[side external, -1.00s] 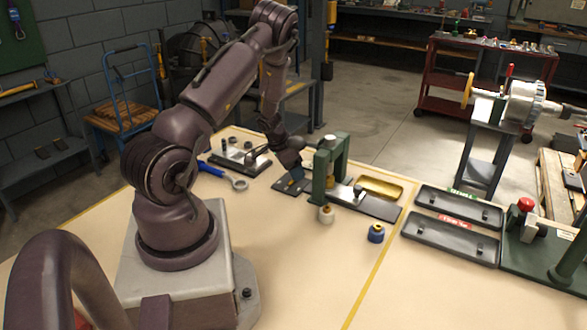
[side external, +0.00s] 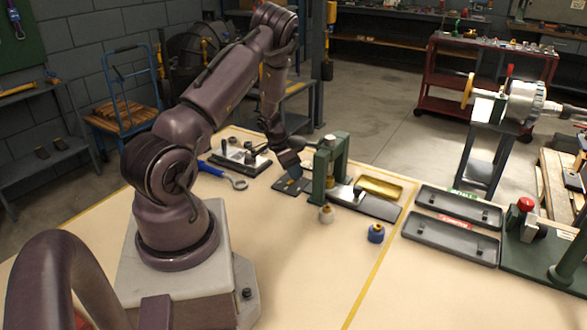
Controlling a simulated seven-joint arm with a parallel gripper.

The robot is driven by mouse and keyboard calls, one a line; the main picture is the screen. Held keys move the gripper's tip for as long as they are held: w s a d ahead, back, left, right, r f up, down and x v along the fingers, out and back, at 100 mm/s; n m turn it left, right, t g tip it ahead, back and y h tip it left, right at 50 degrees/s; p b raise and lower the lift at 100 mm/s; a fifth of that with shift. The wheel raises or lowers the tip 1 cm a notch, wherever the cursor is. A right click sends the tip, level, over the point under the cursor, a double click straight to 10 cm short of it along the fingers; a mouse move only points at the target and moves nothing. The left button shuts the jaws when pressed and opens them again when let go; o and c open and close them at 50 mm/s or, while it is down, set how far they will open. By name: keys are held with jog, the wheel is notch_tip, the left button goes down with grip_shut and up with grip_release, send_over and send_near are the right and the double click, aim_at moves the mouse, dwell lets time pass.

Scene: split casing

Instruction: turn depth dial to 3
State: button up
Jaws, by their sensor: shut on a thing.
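The green press frame (side external: 341,152) stands upright on a dark base plate (side external: 378,208) in the middle of the bench. My gripper (side external: 297,167) is at the left side of this frame, just above a small dark plate (side external: 292,185). It is shut on a small part there, which I take to be the depth dial. The dial itself, its marks and its setting are hidden behind the gripper or too small to read.
A yellow tray (side external: 380,188) lies right of the press. Two grey trays (side external: 450,242) lie right. The front bench is clear.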

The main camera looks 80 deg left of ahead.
jog(key=m+h, duration=0.1)
jog(key=m, duration=0.3)
jog(key=shift+a, duration=0.1)
jog(key=shift+m+g+h, duration=0.4)
jog(key=shift+m+h, duration=0.6)
jog(key=shift+m, duration=0.9)
jog(key=o, duration=0.9)
jog(key=v, duration=1.3)
jog(key=shift+w+r, duration=0.1)
